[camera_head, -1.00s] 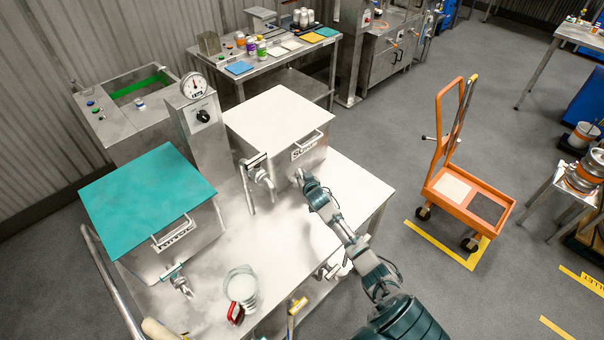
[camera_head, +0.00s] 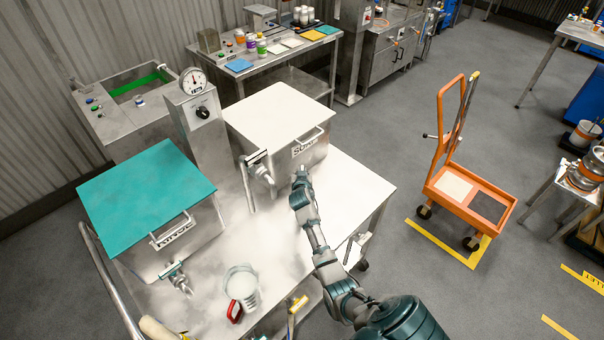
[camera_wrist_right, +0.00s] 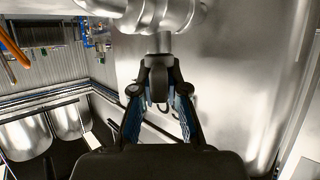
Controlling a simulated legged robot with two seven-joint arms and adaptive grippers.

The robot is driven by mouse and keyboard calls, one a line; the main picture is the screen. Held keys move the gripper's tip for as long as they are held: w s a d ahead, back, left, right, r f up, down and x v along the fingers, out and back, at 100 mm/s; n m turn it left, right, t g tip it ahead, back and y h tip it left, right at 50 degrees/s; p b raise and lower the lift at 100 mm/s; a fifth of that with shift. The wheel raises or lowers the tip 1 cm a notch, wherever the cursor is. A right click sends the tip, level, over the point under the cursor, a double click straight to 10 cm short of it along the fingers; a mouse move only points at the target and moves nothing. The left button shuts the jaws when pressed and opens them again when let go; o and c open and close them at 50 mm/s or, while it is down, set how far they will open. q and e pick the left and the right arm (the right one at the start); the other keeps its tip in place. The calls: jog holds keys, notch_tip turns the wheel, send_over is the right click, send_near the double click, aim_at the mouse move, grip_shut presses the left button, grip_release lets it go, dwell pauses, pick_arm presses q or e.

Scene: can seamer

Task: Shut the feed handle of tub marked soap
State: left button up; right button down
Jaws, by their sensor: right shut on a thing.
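The tub marked soap (camera_head: 282,125) is a steel box with a white lid and a front grab bar, at the back of the steel table. A metal tap (camera_head: 262,172) sticks out from its lower left front. My right gripper (camera_head: 300,175) is at the tub's lower front, right of that tap. In the right wrist view my right gripper (camera_wrist_right: 160,90) has its fingers closed in on a small dark and metal part below a shiny pipe fitting, which looks like the feed handle. My left gripper is out of view.
A second tub with a teal lid (camera_head: 147,195) and its own tap stands at the left. A clear jug with a red handle (camera_head: 241,285) stands at the table's front. White haze lies over the table. An orange cart (camera_head: 468,190) stands on the floor at right.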

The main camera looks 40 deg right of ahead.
jog(key=shift+r, duration=0.1)
jog(key=c, duration=1.2)
grip_release()
jog(key=shift+a, duration=0.1)
jog(key=v, duration=1.1)
jog(key=shift+s+a, duration=0.25)
jog(key=shift+s, duration=0.1)
